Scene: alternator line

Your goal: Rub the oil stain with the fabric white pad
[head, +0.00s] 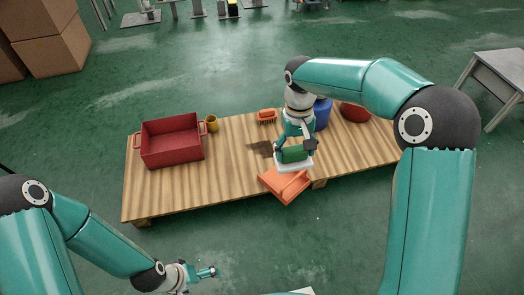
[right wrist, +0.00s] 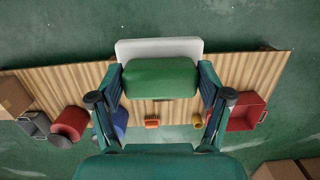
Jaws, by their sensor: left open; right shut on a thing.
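A white pad (head: 294,166) with a green block handle (head: 294,154) is held in my right gripper (head: 295,147). The fingers are on either side of the green handle (right wrist: 160,78), and the white pad (right wrist: 160,46) shows beyond it in the right wrist view. The oil stain (head: 260,149) is a dark patch on the wooden table, just left of the pad and partly hidden by the gripper. I cannot tell whether the pad touches the table. My left gripper (head: 213,272) is open and empty, over the floor in front of the table.
An orange dustpan (head: 284,187) lies at the table's front edge, partly under the pad in view. An orange brush (head: 267,116), yellow cup (head: 212,124), red crate (head: 172,146), blue container (head: 323,113) and red object (head: 355,112) stand on the table (head: 232,180). The table's front left is clear.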

